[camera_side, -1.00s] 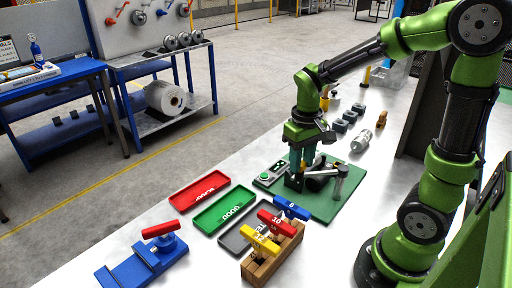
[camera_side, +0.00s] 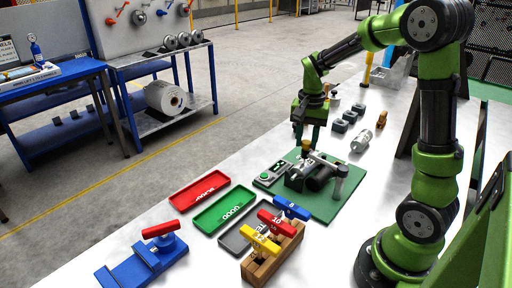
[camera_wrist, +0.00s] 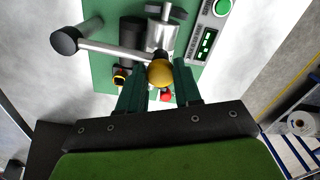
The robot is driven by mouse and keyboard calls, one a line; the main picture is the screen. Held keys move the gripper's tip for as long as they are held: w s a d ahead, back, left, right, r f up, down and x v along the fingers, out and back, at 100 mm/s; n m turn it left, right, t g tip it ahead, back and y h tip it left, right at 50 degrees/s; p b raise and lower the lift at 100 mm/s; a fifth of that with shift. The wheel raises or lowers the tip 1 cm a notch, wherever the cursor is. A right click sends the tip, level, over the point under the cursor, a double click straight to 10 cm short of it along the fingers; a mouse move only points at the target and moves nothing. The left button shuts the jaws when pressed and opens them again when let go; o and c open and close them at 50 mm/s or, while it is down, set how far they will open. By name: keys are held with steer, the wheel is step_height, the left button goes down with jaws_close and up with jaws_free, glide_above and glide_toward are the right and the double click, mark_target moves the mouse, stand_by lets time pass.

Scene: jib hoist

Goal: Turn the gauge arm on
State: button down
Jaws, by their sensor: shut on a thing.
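The gauge arm (camera_wrist: 115,51) is a metal bar with a black end at the left and a yellow knob (camera_wrist: 160,73) at the other end in the wrist view. My gripper (camera_wrist: 158,80) has its fingers on both sides of the yellow knob and is shut on it. In the side view my gripper (camera_side: 307,142) reaches down to the knob at the far edge of the green base plate (camera_side: 325,211). The gauge arm (camera_side: 326,160) runs from there to an upright grey post (camera_side: 341,180). A dark round part (camera_side: 318,181) sits below the bar.
A panel with a green button (camera_side: 264,177) and a display lies at the plate's left. Red (camera_side: 199,193) and green (camera_side: 222,208) trays, a grey tray and a wooden rack (camera_side: 272,256) with coloured handles stand nearer. Grey blocks (camera_side: 349,117) and a metal cylinder (camera_side: 361,141) stand behind.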

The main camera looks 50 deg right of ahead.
steer(key=shift+d+m, duration=0.8)
steer(key=shift+s+d+r, duration=0.1)
steer(key=c, duration=0.8)
jaws_free()
step_height(320, 180, up, 17)
steer(key=shift+f, duration=0.1)
